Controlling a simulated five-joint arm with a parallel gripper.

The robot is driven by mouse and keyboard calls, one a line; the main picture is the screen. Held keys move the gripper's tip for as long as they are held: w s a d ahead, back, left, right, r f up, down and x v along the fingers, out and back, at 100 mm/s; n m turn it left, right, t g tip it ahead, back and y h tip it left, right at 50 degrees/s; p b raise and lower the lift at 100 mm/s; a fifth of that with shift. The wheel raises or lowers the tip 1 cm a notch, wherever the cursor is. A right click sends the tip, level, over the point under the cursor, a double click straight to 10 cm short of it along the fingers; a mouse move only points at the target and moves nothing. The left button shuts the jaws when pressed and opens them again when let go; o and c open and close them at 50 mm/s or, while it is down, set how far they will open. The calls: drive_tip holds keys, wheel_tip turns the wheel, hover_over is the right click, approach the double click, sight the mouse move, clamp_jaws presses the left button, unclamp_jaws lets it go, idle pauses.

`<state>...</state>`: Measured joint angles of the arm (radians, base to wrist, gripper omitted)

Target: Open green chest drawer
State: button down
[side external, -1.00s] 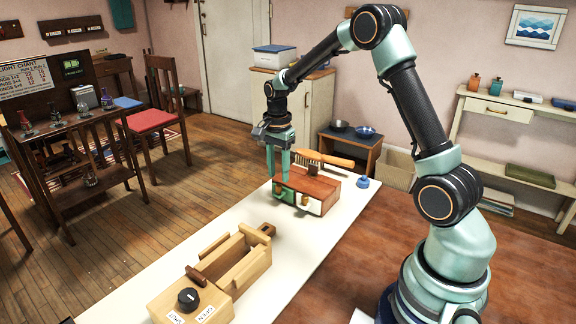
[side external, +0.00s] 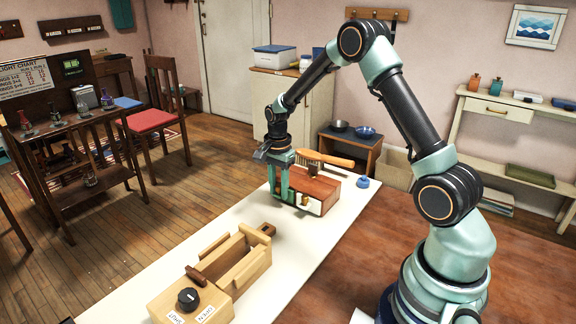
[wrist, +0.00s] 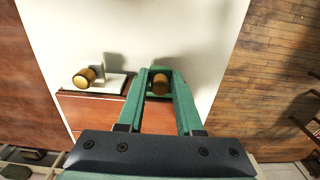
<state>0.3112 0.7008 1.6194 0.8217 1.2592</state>
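The small brown wooden chest (side external: 318,187) stands on the far part of the pale table. Its front has a green drawer (wrist: 160,69) beside a white drawer (side external: 314,207), each with a brass knob. Both look closed. My gripper (side external: 284,195) is down in front of the green drawer, pointing downward, and hides much of it in the side view. In the wrist view, its two green fingers stand apart, one on each side of the green drawer's knob (wrist: 160,86). I cannot see clear contact with the knob. The white drawer's knob (wrist: 84,78) is left of the fingers.
A brush with a wooden handle (side external: 330,160) lies at the chest's back. A blue knob-like object (side external: 362,183) is right of it. A light wooden box with a black dial (side external: 188,299) stands at the table's near end. The table between is mostly clear.

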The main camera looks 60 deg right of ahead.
drive_tip(key=shift+a, duration=2.85)
drive_tip(key=shift+c, duration=2.4)
unclamp_jaws()
